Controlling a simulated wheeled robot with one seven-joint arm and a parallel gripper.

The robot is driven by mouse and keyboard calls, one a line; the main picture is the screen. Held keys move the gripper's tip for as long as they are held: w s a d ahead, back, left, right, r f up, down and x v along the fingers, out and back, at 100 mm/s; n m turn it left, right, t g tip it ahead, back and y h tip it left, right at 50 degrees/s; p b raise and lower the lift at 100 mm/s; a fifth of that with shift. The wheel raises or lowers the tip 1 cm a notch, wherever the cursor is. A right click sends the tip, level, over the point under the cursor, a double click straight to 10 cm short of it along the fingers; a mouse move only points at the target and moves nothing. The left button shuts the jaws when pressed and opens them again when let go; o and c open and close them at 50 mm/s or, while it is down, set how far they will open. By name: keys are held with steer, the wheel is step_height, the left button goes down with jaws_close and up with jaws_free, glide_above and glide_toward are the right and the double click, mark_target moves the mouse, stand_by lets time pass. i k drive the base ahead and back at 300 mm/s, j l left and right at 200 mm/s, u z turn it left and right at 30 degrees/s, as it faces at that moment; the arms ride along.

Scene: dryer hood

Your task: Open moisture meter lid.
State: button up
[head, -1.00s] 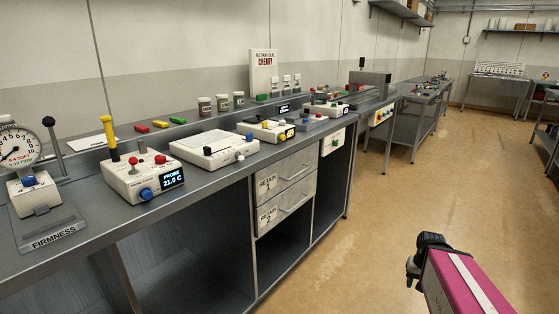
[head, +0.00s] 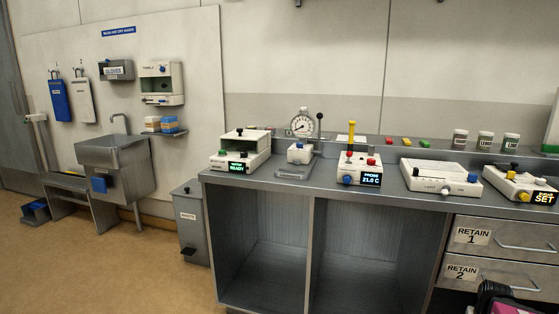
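No label in the head view clearly reads moisture meter. A white device (head: 241,161) stands at the left end of the steel bench; its green display reads READY under a smaller blurred word. Its pale upper part (head: 247,142) has a dark top edge and a small knob, and I cannot tell whether this is a lid or whether it is open. A flat white box (head: 440,178) with a blue knob sits farther right. My gripper (head: 492,292) shows only partly at the bottom right edge, far from the READY device; its fingers cannot be made out.
The bench top (head: 385,192) also carries a dial gauge (head: 302,124), a probe unit (head: 359,168) and a yellow-knobbed unit (head: 520,184). Retain drawers (head: 500,233) are below right. A grey bin (head: 190,222) and a sink (head: 115,160) are left.

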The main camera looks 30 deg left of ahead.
mark_target(227, 141)
steer(key=i+l+u, duration=0.1)
steer(key=u, duration=0.3)
steer(key=i+l+u, duration=0.2)
steer(key=u, duration=0.2)
steer(key=i+l+u, duration=0.1)
steer(key=u, duration=0.3)
steer(key=l+u, duration=0.4)
steer(key=i+l+u, duration=0.1)
steer(key=u, duration=0.3)
steer(key=i+j, duration=0.1)
steer(key=j, duration=0.15)
steer(key=i+j+u, duration=0.15)
steer(key=j, duration=0.1)
